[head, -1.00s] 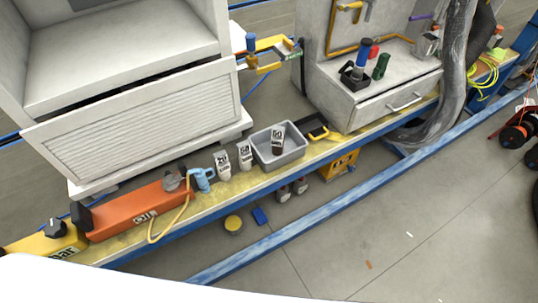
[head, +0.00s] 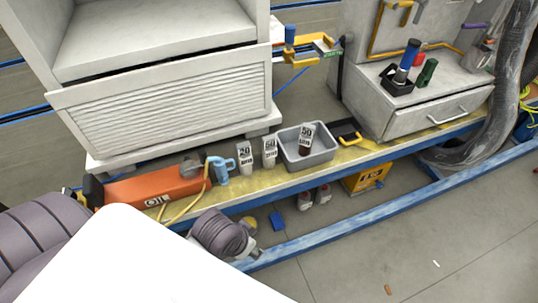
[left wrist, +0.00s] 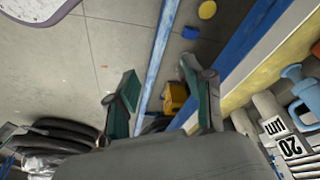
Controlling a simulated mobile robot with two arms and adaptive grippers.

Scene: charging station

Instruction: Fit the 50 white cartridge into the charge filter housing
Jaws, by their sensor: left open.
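The white cartridge labelled 50 (head: 269,152) stands upright on the yellow ledge, just left of a grey tray (head: 330,157). A similar white one labelled 20 (head: 245,158) stands to its left, and its label also shows in the left wrist view (left wrist: 290,147). A dark-based cartridge labelled 50 (head: 305,140) is in the tray. I cannot tell which fixture is the charge filter housing; a yellow bracket with a blue cylinder (head: 290,36) is behind. My left gripper (left wrist: 162,97) is open and empty, in front of the ledge and away from the cartridges. My right gripper is not in view.
An orange box (head: 150,186), a light-blue jug-like item (head: 220,170) and a yellow hose share the ledge. A blue rail (head: 330,232) runs along the floor in front. A grey cabinet (head: 430,110) and a thick hose (head: 490,110) stand right. The floor at lower right is mostly clear.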

